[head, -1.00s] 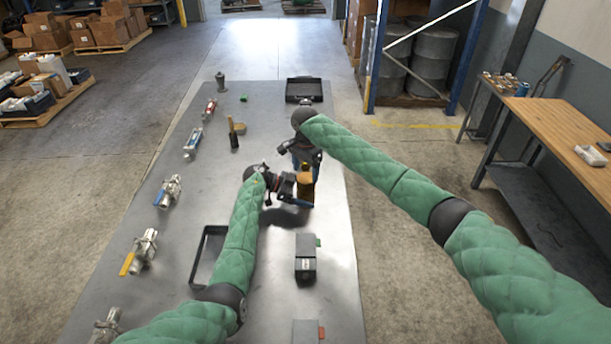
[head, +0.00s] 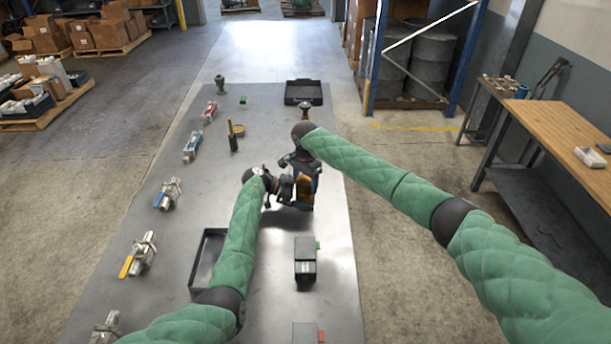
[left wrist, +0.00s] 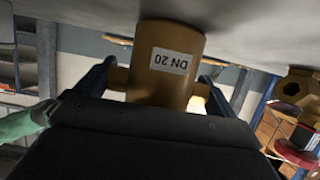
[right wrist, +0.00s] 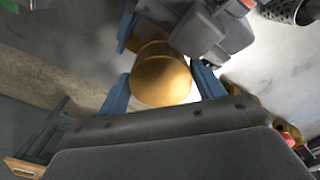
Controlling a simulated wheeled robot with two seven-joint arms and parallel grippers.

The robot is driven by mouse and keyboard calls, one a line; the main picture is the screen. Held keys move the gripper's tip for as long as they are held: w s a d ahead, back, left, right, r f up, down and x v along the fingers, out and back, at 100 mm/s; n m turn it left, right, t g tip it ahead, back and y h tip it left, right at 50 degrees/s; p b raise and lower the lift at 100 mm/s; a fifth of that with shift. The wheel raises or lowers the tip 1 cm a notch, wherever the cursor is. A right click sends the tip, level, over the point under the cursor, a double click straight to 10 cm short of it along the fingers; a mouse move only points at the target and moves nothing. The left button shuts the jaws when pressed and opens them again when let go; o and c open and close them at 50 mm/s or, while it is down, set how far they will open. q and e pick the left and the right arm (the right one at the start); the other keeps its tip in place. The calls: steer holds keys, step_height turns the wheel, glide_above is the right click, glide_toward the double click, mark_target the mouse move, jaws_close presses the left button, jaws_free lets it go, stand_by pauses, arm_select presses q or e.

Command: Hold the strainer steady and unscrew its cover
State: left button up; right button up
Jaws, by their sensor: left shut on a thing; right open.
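The brass strainer (head: 304,187) is above the middle of the table, partly hidden by my grippers in the head view. I cannot tell the cover from the body.
On the table (head: 150,310), several valves line the left side, such as one with a yellow handle (head: 140,255). An empty dark tray (head: 207,262) lies left of a dark box (head: 305,262). Another dark tray (head: 303,92) is at the far end. A workbench (head: 560,130) stands right.

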steer(key=shift+f, duration=0.25)
steer(key=c, duration=0.6)
steer(key=o, duration=0.9)
steer(key=shift+r, duration=0.1)
steer(key=shift+a+r, duration=0.1)
steer(key=shift+r, duration=2.05)
arm_select(q)
steer(key=o, duration=1.5)
